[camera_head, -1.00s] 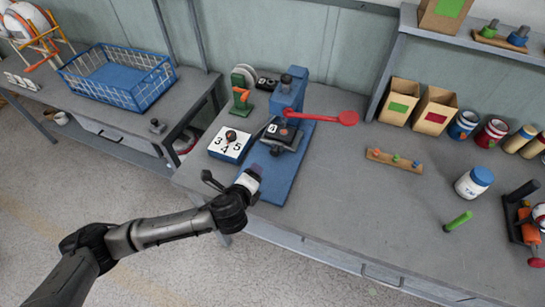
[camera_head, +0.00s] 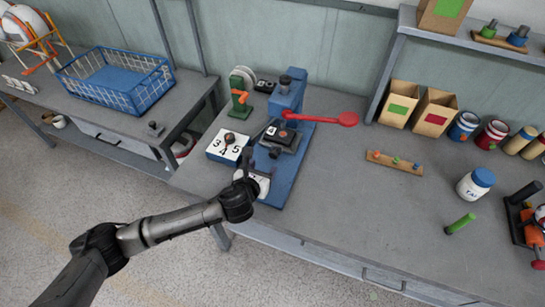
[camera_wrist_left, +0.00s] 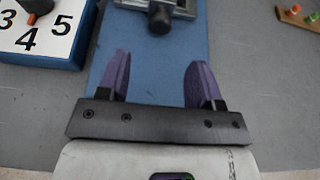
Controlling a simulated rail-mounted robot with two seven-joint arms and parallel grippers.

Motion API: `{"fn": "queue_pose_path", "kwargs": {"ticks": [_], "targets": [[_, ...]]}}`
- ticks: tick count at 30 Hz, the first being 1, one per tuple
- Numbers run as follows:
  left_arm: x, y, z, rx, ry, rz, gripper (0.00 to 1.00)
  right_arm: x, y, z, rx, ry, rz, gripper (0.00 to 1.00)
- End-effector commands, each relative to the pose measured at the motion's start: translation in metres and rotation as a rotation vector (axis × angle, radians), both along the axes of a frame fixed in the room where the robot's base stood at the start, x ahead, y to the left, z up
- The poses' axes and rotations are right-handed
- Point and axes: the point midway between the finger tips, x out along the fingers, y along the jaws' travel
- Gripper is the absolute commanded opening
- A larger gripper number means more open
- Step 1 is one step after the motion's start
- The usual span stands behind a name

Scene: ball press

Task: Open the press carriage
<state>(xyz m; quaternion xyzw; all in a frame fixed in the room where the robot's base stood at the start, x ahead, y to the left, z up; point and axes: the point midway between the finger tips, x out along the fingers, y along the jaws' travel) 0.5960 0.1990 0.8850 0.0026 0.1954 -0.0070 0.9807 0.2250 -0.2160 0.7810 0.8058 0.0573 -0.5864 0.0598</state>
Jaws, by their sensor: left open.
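The blue press (camera_head: 286,150) stands on the grey workbench, with a long red lever (camera_head: 322,117) reaching out to the right. Its carriage (camera_head: 279,139) is a dark block low on the press. A dark round knob (camera_wrist_left: 159,20) on the carriage's front shows at the top of the left wrist view. My left gripper (camera_wrist_left: 158,75) is open, with two purple fingers over the blue base (camera_wrist_left: 150,65). The knob lies ahead of the fingertips, apart from them. In the head view the left gripper (camera_head: 262,176) is at the press's front end. My right gripper is not in view.
A white-topped dial box (camera_head: 228,147) with numbers sits just left of the press. A green device (camera_head: 240,97) with an orange handle stands behind it. A peg board (camera_head: 394,161), a white jar (camera_head: 475,183) and bins are to the right. The bench between is clear.

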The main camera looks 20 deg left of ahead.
Motion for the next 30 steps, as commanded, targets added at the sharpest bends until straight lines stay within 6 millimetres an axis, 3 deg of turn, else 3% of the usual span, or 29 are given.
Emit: {"fn": "queue_pose_path", "kwargs": {"ticks": [6, 15, 30], "targets": [[0.040, -0.001, -0.019, -0.002, -0.001, 0.002, 0.60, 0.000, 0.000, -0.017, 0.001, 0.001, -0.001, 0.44], [0.077, -0.001, -0.033, -0.001, -0.001, 0.002, 0.60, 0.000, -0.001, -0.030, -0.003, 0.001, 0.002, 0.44], [0.089, -0.001, -0.036, -0.002, 0.000, 0.001, 0.60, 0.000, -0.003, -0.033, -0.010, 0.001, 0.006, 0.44]]}}
